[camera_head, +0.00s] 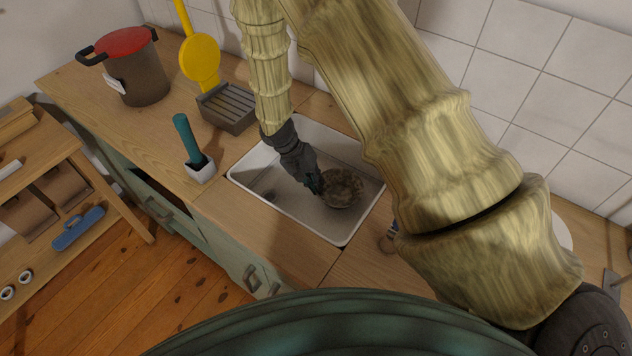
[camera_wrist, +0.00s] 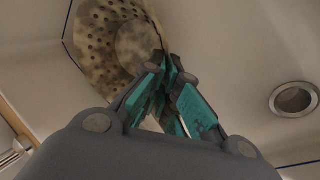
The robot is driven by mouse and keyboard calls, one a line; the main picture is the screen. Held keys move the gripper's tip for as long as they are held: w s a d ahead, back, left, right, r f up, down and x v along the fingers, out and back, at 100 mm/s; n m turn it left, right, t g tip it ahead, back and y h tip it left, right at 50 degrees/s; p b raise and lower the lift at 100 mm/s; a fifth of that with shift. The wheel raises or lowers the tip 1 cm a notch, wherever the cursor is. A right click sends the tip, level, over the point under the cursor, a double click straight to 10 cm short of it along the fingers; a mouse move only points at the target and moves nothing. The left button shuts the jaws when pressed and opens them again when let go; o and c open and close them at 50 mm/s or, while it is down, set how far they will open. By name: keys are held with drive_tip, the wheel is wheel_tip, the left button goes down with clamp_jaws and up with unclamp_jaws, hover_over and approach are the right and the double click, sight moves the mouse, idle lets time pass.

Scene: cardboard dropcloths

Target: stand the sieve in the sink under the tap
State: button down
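The sieve (camera_head: 343,188), a round mottled tan-brown bowl with holes, is inside the white sink (camera_head: 262,184), toward its right side. In the wrist view the perforated sieve (camera_wrist: 98,38) fills the upper left. My gripper (camera_head: 314,183) reaches down into the sink at the sieve's left edge. In the wrist view its teal fingertips (camera_wrist: 168,62) are closed together on the sieve's rim. I cannot tell whether the sieve's base touches the sink floor. The tap is not visible; my arm covers the area behind the sink.
A drain (camera_wrist: 295,99) lies in the bare sink floor. Left of the sink are a teal-handled brush in a white holder (camera_head: 201,171), a grey slatted rack (camera_head: 228,107), a yellow utensil (camera_head: 200,62) and a red-lidded pot (camera_head: 143,75). Wooden counter (camera_head: 245,212) borders the sink's front.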

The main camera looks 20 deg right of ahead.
drive_tip(key=c, duration=1.6)
unclamp_jaws()
drive_tip(key=shift+c, duration=0.2)
drive_tip(key=b+v, duration=0.3)
drive_tip(key=v, duration=0.9)
drive_tip(key=shift+a, duration=0.1)
